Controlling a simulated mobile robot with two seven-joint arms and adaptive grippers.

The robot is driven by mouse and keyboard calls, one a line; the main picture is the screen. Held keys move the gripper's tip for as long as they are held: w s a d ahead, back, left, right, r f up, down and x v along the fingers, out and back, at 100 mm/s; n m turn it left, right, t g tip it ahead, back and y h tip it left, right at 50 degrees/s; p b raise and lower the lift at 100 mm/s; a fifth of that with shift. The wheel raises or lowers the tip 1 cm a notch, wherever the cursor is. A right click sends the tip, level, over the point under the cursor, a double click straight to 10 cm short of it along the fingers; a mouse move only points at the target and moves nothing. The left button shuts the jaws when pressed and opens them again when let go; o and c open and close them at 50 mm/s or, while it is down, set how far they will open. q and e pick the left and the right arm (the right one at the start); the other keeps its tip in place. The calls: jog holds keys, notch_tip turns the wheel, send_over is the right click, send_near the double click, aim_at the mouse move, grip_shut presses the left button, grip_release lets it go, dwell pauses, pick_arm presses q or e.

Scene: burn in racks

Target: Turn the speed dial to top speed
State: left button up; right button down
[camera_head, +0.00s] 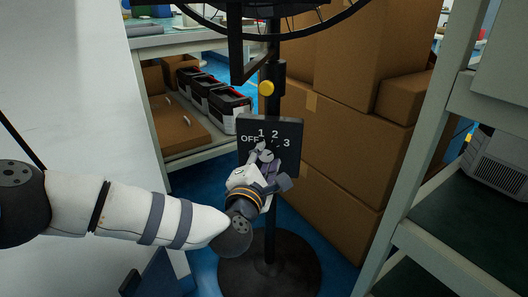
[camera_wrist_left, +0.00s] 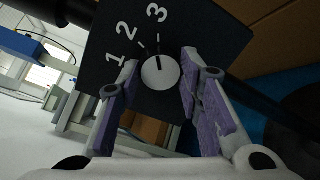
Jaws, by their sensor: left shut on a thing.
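The speed dial (camera_wrist_left: 160,73) is a round pale knob with a dark pointer line on a black control panel (camera_wrist_left: 212,38) marked 1, 2 and 3. In the left wrist view the pointer line points roughly toward the 3. The panel (camera_head: 290,128) also shows in the head view on the fan's pole, with OFF, 1, 2, 3 printed on it. My left gripper (camera_wrist_left: 160,75) is shut on the dial, one finger on each side. It also shows in the head view (camera_head: 263,154), covering part of the panel's lower half. My right gripper is not in view.
Stacked cardboard boxes (camera_head: 345,130) stand behind at right. A shelf post (camera_head: 428,140) is at right, and a bench with black-and-red cases (camera_head: 215,95) is at left.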

pick_arm(q)
jog(key=m+p, duration=0.2)
jog(key=m, duration=0.1)
jog(key=shift+r+m, duration=0.2)
jog(key=shift+m, duration=0.1)
jog(key=m+p, duration=0.1)
jog(key=m, duration=0.2)
jog(key=shift+y+p, duration=0.3)
jog(key=shift+p, duration=0.1)
jog(key=m+p, duration=0.1)
jog(key=m, duration=0.2)
jog(key=shift+y, duration=0.3)
jog(key=shift+f+m+p, duration=0.15)
jog(key=shift+m+p, duration=0.45)
jog(key=shift+m, duration=0.9)
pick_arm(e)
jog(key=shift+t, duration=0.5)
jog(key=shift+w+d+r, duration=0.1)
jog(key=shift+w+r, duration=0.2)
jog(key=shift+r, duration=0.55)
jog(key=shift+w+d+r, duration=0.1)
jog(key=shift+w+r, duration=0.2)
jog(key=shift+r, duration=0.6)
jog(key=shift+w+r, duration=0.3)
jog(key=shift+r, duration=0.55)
pick_arm(q)
jog(key=o, duration=1.2)
jog(key=shift+c, duration=0.2)
jog(key=shift+s, duration=0.1)
